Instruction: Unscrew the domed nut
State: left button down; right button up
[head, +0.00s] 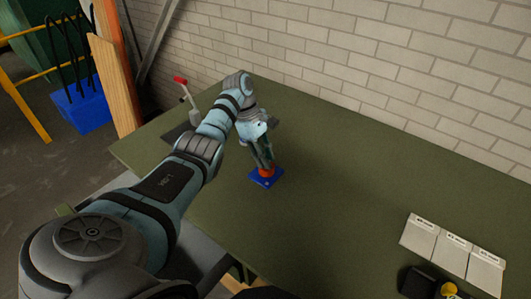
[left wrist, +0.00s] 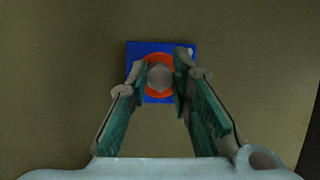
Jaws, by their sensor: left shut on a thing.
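The domed nut (left wrist: 159,77) is a pale grey, rounded piece inside an orange ring (left wrist: 157,57) on a blue square plate (left wrist: 133,52). The blue plate (head: 265,183) lies on the green table in the head view, with the orange-red ring (head: 267,173) on it. My left gripper (head: 264,166) points down onto it from above. In the left wrist view its two green-padded fingers (left wrist: 160,78) close on the nut from left and right. The fingers hide the nut's sides, and in the head view they hide the nut itself.
The green table (head: 350,200) is clear around the plate. A red-handled clamp (head: 188,97) stands at the far left edge. White labelled panels (head: 452,250) and a dark item with a yellow part (head: 449,290) are at the lower right. A brick wall (head: 400,70) runs behind.

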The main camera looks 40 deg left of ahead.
dwell(0.3)
pick_arm(q)
jog(key=shift+r+n+p, duration=0.15)
jog(key=shift+n+p, duration=0.45)
jog(key=shift+p, duration=0.25)
jog(key=shift+n+t+p, duration=0.6)
jog(key=shift+n+p, duration=0.4)
jog(key=shift+p, duration=0.25)
jog(key=shift+n+t+p, duration=0.3)
jog(key=shift+n+p, duration=0.6)
jog(key=shift+p, duration=0.15)
jog(key=shift+n+y, duration=0.3)
